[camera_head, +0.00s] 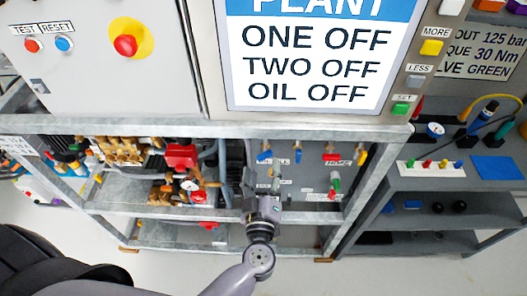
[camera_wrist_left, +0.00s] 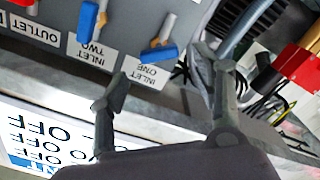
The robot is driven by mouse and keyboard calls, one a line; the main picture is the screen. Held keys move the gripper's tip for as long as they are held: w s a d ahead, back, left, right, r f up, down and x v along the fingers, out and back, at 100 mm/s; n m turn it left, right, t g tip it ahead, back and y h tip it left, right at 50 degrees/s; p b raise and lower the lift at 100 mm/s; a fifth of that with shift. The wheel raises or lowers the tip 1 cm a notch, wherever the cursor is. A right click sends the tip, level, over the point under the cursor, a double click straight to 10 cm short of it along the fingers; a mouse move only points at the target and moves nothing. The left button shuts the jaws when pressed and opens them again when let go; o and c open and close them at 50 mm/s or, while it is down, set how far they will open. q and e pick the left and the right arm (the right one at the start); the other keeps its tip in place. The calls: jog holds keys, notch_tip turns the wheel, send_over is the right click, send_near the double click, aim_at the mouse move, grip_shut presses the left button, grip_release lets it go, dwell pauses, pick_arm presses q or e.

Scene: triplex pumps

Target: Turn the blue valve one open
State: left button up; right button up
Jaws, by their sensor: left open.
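The blue valve one (camera_wrist_left: 162,53) has a blue lever on a metal stem above the upside-down label "INLET ONE" (camera_wrist_left: 147,74) in the left wrist view. Its lever lies nearly sideways in that picture. In the head view it is the left blue lever (camera_head: 264,154) on the grey panel. My left gripper (camera_head: 262,184) reaches up from below in the head view. In the left wrist view my left gripper (camera_wrist_left: 158,84) is open and empty, its fingers spread either side of the lever's line. The fingers look apart from the lever. My right gripper does not show.
A second blue lever (camera_wrist_left: 88,22) with label "INLET TWO" is close by. A red part (camera_wrist_left: 295,65) and dark cables are at the right of the wrist view. The frame's metal beam (camera_head: 300,131) runs above the valves. A sign (camera_head: 318,60) reads "ONE OFF, TWO OFF, OIL OFF".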

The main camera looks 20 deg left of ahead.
aim_at(263, 158)
pick_arm(q)
jog(key=x, duration=0.4)
jog(key=shift+w+a, duration=0.1)
jog(key=shift+w, duration=0.15)
jog(key=shift+w+a, duration=0.1)
jog(key=shift+w, duration=0.45)
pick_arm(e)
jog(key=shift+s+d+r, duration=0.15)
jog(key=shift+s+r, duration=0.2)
pick_arm(q)
jog(key=shift+c, duration=0.4)
jog(key=c, duration=1.1)
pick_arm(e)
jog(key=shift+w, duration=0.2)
